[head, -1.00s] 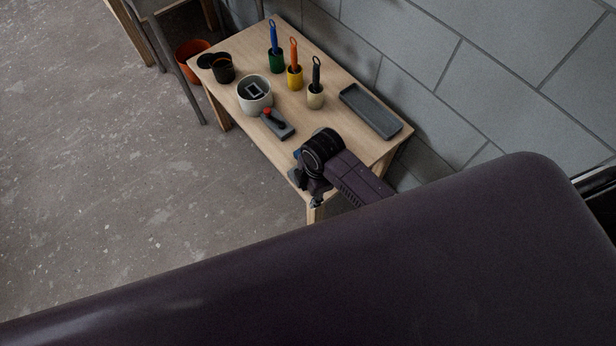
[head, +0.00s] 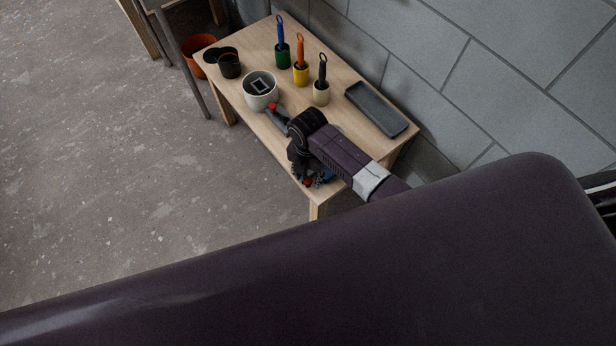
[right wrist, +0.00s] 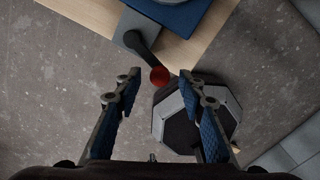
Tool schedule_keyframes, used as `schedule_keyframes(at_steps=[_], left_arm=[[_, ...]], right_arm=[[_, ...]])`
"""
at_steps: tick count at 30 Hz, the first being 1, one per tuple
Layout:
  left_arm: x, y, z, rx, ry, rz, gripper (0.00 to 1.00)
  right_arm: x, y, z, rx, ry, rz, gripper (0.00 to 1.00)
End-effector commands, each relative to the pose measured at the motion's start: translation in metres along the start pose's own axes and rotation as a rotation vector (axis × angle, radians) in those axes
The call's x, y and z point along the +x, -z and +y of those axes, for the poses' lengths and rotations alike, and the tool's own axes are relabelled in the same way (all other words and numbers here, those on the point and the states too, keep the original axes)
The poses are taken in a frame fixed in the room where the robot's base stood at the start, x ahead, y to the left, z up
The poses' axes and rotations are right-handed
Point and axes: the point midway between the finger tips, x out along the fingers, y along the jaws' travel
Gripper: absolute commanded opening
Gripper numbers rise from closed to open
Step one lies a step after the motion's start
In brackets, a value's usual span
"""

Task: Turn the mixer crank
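The mixer shows in the right wrist view as a blue body (right wrist: 182,12) on the table's edge. Its dark crank arm (right wrist: 138,42) ends in a red knob (right wrist: 159,77) that sticks out past the edge. My right gripper (right wrist: 159,74) is open, with one finger on each side of the knob in the picture. I cannot tell whether the knob lies between the tips or beyond them; no contact shows. In the head view my right arm hides most of the mixer, and the red knob (head: 308,182) shows small at the near table corner. My left gripper is out of view.
The wooden table (head: 340,62) also holds a grey box with a red-tipped lever (head: 276,118), a white pot (head: 260,92), a dark cup (head: 229,64), several handled tools in cups, and a grey tray (head: 376,108). A block wall (head: 500,70) stands behind; the floor in front is clear.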

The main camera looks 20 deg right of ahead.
Motion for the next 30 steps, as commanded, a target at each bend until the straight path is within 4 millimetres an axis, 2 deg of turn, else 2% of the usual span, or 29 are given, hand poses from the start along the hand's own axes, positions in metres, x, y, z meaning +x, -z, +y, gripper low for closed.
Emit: schedule_keyframes(at_steps=[3, 11, 21, 30], left_arm=[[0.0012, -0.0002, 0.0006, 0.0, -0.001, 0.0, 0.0], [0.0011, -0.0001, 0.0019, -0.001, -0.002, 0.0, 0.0], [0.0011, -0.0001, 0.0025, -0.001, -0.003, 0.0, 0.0], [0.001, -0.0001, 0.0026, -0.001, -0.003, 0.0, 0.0]], right_arm=[[0.0071, 0.0001, -0.0002, 0.0, 0.001, 0.0, 0.37], [0.008, 0.0, -0.0001, 0.0, -0.001, -0.001, 0.37], [0.0079, 0.0001, -0.0003, 0.0, 0.0, 0.0, 0.01], [0.0078, 0.0, -0.0005, 0.001, 0.001, 0.0, 0.0]])
